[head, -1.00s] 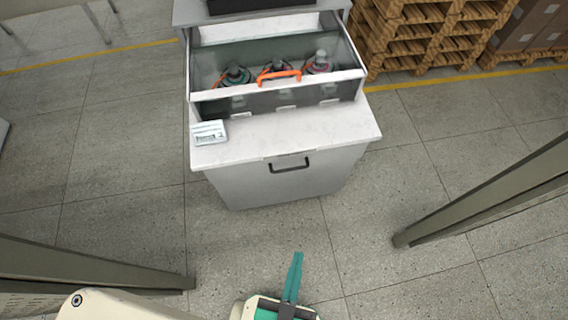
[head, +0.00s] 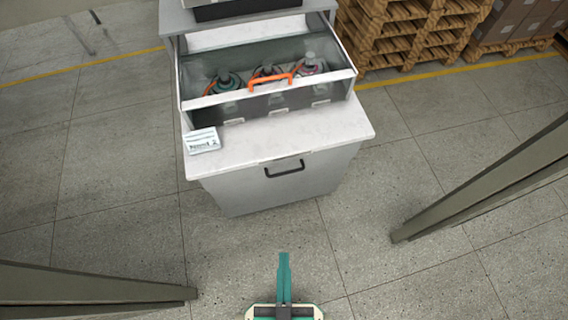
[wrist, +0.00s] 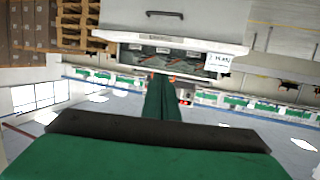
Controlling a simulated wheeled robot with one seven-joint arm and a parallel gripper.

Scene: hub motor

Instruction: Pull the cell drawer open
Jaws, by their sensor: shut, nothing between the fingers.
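A white cabinet (head: 280,185) stands ahead, its front panel bearing a black bar handle (head: 285,168). Above its worktop is a clear-fronted compartment (head: 225,110) with an orange handle (head: 270,82) on its front rim. Several dark round parts with orange bits sit inside. Which of these is the cell drawer is not marked. My gripper (head: 284,256) is shut and empty, low in the head view, apart from the cabinet. In the wrist view, the cabinet appears upside down, with the black handle (wrist: 165,14) at the top and my gripper's green fingers (wrist: 162,78) pointing toward it.
A small white device or label (head: 201,140) sits on the worktop's left corner. Wooden pallets (head: 400,40) are stacked behind on the right. The floor between my gripper and the cabinet is clear.

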